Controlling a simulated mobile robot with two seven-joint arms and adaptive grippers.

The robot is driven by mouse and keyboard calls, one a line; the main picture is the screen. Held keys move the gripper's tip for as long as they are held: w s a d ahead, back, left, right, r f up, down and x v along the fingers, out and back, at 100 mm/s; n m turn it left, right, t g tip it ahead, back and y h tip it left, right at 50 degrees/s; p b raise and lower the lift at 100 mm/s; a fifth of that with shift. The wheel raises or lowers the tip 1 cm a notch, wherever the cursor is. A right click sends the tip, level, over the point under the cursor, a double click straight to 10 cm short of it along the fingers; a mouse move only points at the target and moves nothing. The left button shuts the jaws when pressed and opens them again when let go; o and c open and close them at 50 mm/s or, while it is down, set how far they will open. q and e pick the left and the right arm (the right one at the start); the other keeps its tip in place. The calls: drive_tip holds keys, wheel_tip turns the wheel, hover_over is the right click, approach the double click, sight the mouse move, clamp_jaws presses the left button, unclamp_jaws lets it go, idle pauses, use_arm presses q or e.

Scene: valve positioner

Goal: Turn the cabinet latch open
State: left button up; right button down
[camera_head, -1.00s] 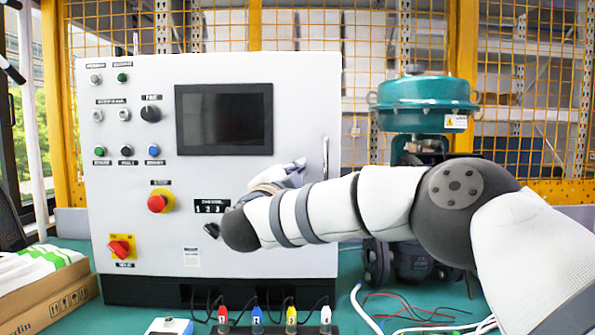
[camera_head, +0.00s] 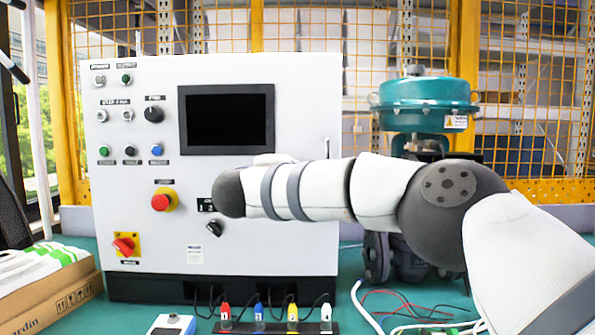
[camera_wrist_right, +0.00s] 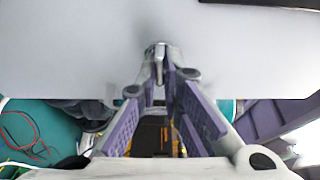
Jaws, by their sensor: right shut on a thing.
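The cabinet (camera_head: 225,238) is a light grey control box on the bench. Its latch is a slim metal handle near the right edge of the front; only a small upper part of the handle (camera_head: 326,147) shows above my right arm in the head view. In the right wrist view my right gripper (camera_wrist_right: 161,78) is at the cabinet face, its two purple-padded fingers converging and shut on the metal handle (camera_wrist_right: 159,62). In the head view my right arm hides this gripper. How far the latch is turned cannot be told. My left gripper is out of view.
The cabinet front carries a dark screen (camera_head: 226,119), a red emergency button (camera_head: 161,202), a red rotary switch (camera_head: 124,245) and a black knob (camera_head: 215,228) close below my arm. A teal valve actuator (camera_head: 424,102) stands right of the cabinet. Loose wires (camera_head: 405,305) lie on the bench.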

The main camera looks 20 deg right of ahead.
idle(0.4)
drive_tip(key=c, duration=1.7)
unclamp_jaws()
drive_tip(key=shift+a, duration=0.1)
drive_tip(key=v, duration=1.2)
drive_tip(key=shift+r, duration=0.1)
